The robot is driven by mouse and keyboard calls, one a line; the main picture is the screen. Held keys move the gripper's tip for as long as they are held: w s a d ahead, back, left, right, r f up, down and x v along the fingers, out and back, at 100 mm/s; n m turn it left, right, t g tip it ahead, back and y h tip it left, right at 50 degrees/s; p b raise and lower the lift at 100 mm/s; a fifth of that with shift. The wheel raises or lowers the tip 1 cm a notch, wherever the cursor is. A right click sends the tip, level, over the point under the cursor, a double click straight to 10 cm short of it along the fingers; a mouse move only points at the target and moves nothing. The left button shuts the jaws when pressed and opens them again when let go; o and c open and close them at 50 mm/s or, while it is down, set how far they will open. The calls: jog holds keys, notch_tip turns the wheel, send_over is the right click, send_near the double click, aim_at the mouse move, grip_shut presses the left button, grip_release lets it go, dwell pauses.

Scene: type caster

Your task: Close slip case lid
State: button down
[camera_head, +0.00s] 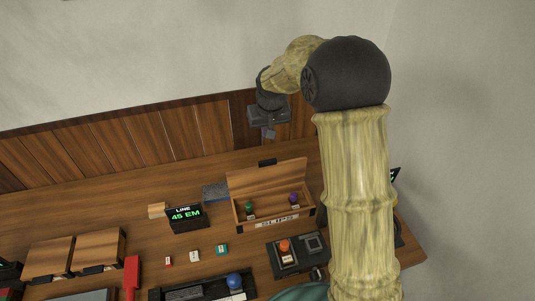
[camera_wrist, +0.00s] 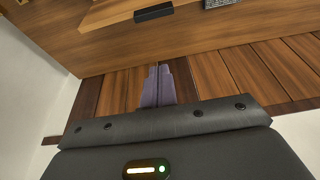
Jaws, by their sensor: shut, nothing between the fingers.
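The slip case (camera_head: 275,219) is a wooden box on the desk in the head view. Its lid (camera_head: 268,180) stands raised at the back, with a black tab (camera_head: 267,162) on its top edge. A green knobbed piece (camera_head: 249,208) and a purple knobbed piece (camera_head: 293,198) are in the case. My gripper (camera_head: 269,134) is above and behind the lid, apart from it. In the wrist view the fingers (camera_wrist: 158,84) are shut and empty. The lid (camera_wrist: 108,14) and its tab (camera_wrist: 153,13) show at the top of that view.
A display reading "LINE 45 EM" (camera_head: 187,218) and a grey block (camera_head: 216,192) stand left of the case. A device with an orange knob (camera_head: 286,247) is in front. A wood-panelled back (camera_head: 160,138) rises behind the desk. Closed wooden boxes (camera_head: 98,250) stand at left.

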notch_tip(320, 180, down, 9)
jog(key=s+p, duration=0.1)
jog(key=p, duration=0.4)
dwell(0.3)
jog(key=shift+w+f, duration=0.1)
jog(key=shift+f, duration=0.05)
